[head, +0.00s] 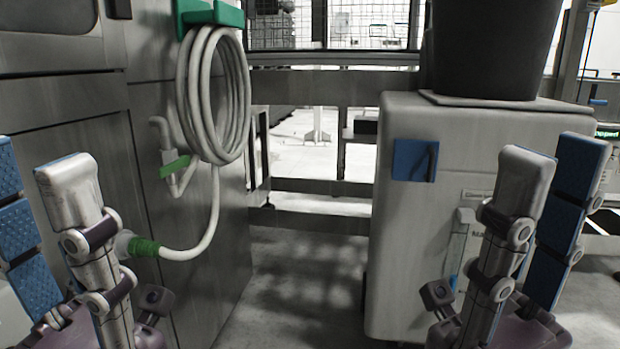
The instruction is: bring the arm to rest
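My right gripper (553,162) points up at the lower right, in front of the white cabinet. Its grey finger and blue-padded finger stand apart with nothing seen between them. My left gripper (36,170) points up at the lower left, in front of the grey machine side. Its fingers are also apart, with a blue-padded finger partly cut off by the picture's left edge. No object shows in either gripper.
A coiled white hose (213,95) hangs from a green holder (209,14) on the grey machine (150,190). A white cabinet (410,240) with a blue hook plate (414,160) bears a dark bin (495,45). Clear floor (300,280) lies between; metal rails (310,185) cross behind.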

